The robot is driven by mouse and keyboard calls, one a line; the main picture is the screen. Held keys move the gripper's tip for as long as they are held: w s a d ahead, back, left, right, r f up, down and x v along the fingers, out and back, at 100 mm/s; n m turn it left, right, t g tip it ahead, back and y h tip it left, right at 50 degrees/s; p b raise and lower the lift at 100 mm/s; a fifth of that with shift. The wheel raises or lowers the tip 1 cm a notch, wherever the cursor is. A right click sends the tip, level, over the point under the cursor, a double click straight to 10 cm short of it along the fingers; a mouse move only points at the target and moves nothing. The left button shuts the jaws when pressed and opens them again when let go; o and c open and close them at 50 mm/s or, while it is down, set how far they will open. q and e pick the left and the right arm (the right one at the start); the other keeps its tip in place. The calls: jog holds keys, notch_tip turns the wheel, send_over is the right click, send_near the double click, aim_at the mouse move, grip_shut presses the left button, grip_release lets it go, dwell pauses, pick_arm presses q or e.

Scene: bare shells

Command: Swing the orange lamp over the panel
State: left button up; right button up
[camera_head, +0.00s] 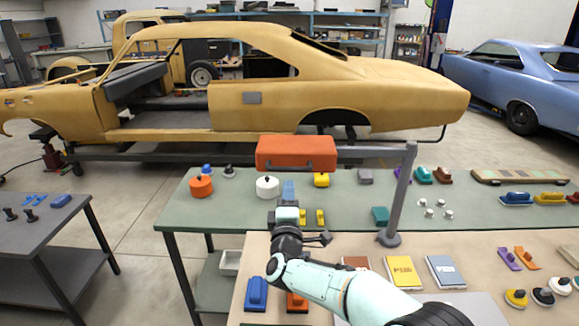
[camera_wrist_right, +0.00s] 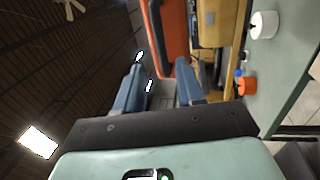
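The orange lamp (camera_head: 296,152) hangs on a grey arm from an upright grey post (camera_head: 397,195) with a round foot. My right gripper (camera_head: 289,184) is below the lamp, pointing up at it in the head view. In the right wrist view its two blue fingers (camera_wrist_right: 160,72) are apart, with the orange lamp (camera_wrist_right: 172,30) at or just beyond the fingertips; I cannot tell whether they touch. A flat pale grey panel (camera_head: 478,308) lies at the near table's front, partly hidden by my right arm. My left gripper is not in view.
The near tan table (camera_head: 440,247) holds books, blue and orange blocks and small tools. The green table (camera_head: 225,212) behind it carries an orange pot (camera_head: 201,187), a white pot (camera_head: 267,187) and several small items. A dark side table (camera_head: 40,225) stands left. A tan car shell is behind.

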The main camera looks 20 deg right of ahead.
aim_at(289, 167)
jog(key=p+x, duration=0.2)
jog(key=x, duration=0.7)
jog(key=shift+w+d+r+p, duration=0.1)
jog(key=shift+w+p, duration=0.25)
jog(key=shift+p, duration=0.05)
jog(key=shift+w+d, duration=0.2)
jog(key=shift+w, duration=0.1)
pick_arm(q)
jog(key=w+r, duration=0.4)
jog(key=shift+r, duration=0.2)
pick_arm(e)
jog(key=shift+s, duration=0.1)
grip_shut()
